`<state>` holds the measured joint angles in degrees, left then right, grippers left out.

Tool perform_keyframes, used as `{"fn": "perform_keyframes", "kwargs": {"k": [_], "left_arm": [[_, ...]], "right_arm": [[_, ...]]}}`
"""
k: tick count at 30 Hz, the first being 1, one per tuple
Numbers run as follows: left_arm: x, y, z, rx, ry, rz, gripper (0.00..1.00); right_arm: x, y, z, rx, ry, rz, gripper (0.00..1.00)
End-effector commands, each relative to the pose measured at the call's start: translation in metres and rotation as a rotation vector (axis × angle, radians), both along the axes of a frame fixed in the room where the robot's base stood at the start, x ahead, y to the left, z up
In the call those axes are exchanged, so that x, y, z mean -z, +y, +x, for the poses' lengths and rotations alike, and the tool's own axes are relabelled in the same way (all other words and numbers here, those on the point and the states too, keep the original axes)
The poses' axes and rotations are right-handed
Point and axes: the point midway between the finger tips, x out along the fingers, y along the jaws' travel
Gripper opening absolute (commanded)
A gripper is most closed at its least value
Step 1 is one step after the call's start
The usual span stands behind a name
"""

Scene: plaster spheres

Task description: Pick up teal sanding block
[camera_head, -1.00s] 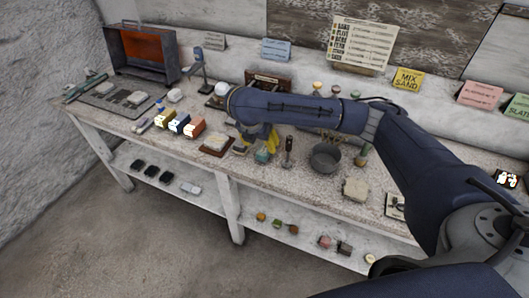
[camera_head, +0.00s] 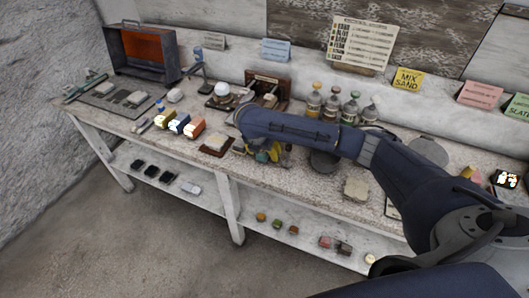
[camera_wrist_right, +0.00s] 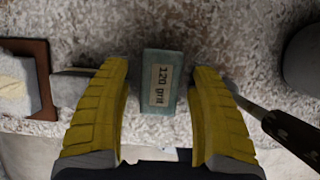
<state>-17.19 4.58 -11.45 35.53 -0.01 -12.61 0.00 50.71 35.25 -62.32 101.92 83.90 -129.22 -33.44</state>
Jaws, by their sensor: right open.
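The teal sanding block (camera_wrist_right: 165,80) shows in the right wrist view, with a label reading "120 grit". It lies on the speckled worktop between the fingers of my right gripper (camera_wrist_right: 163,80). The two yellow fingers are open, one to each side of it, with a gap on both sides. In the head view my right gripper (camera_head: 266,152) is at the front part of the bench, and the teal block (camera_head: 262,156) shows only in part beside the yellow fingers. My left gripper is not in view.
In the right wrist view a dark-handled tool (camera_wrist_right: 285,130) lies close to the right finger. A grey block (camera_wrist_right: 70,88) and a brown-framed tray (camera_wrist_right: 42,80) are on the left. Bottles (camera_head: 332,105) stand behind my arm. A round grey bowl (camera_head: 324,162) is to the right.

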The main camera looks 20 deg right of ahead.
Motion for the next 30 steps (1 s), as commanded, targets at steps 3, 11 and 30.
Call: {"fn": "perform_keyframes", "kwargs": {"k": [3, 11, 30], "left_arm": [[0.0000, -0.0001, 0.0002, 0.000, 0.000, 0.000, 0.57], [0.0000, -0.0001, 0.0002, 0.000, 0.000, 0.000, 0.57], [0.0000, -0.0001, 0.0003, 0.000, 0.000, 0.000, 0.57]], "right_arm": [[0.0032, -0.0012, 0.0011, 0.001, 0.000, 0.000, 0.62], [0.0032, -0.0014, 0.0013, 0.001, -0.001, 0.000, 0.60], [0.0031, -0.0016, 0.0012, 0.001, -0.001, 0.000, 0.04]]}}
